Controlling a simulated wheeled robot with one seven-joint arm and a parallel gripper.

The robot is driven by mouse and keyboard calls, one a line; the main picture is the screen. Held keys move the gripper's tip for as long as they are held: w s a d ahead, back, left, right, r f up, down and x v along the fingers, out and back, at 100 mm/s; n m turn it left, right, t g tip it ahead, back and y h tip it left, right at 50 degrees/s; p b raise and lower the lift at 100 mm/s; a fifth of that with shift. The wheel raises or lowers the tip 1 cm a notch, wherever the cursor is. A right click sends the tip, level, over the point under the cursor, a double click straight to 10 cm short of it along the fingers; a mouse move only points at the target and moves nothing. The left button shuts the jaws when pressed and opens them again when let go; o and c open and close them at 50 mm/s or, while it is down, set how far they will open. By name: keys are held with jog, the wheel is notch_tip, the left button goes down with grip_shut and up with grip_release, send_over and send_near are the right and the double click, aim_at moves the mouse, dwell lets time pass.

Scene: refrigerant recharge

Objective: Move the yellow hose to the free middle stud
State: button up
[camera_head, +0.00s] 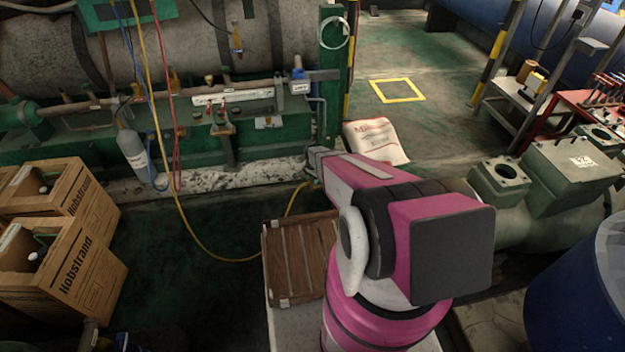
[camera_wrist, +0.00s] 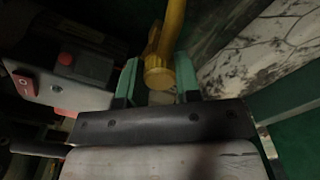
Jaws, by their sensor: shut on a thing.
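The yellow hose (camera_head: 188,228) hangs from the top of the head view, sags near the floor and rises behind the wooden crate to my gripper (camera_head: 312,168). In the wrist view, my gripper (camera_wrist: 158,82) has its green fingers shut on the yellow hose's end (camera_wrist: 160,72), a round fitting. In the head view my gripper is at the right end of the green skid, low and in front of it. A pipe with small fittings (camera_head: 215,100) and a white label strip runs along the skid. I cannot tell which stud is the middle one.
A blue hose (camera_head: 152,150) and a red hose (camera_head: 176,140) hang left, near a grey cylinder (camera_head: 132,152). A wooden crate (camera_head: 290,262) is below my arm. Cardboard boxes (camera_head: 80,265) stand left. A white sack (camera_head: 376,140) lies behind my gripper. Floor before the skid is mostly clear.

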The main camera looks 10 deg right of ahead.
jog(key=shift+n, duration=0.8)
jog(key=n, duration=0.3)
jog(key=shift+n, duration=0.3)
